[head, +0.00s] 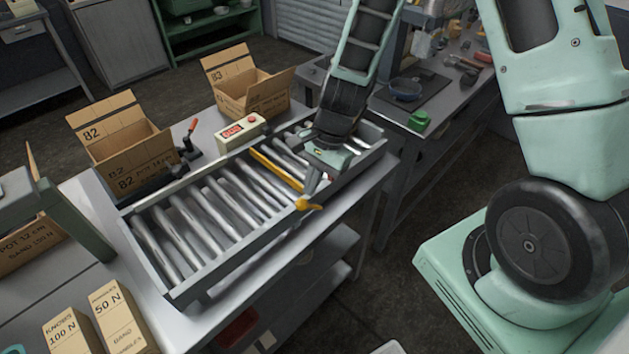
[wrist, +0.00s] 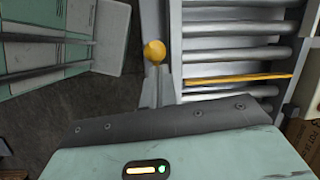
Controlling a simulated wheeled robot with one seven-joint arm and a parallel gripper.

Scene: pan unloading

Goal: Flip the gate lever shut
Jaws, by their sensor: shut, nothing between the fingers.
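The gate lever ends in a yellow knob (head: 308,204) at the near side rail of the roller conveyor (head: 172,293). A yellow gate bar (head: 275,170) lies across the rollers beside it. My gripper (head: 311,187) is shut and empty, pointing down right at the knob. In the wrist view the knob (wrist: 154,51) shows just beyond my fingertips (wrist: 156,72); I cannot tell whether they touch it. The gate bar (wrist: 238,79) shows there to the right. The lever's shaft is mostly hidden by my fingers.
A control box (head: 241,132) with a red button and a red-handled clamp (head: 190,136) stand behind the conveyor. Open cartons (head: 118,145) stand at the back left, small boxes (head: 122,318) at the front left. A bench (head: 433,105) with a blue pan stands right. Most rollers are bare.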

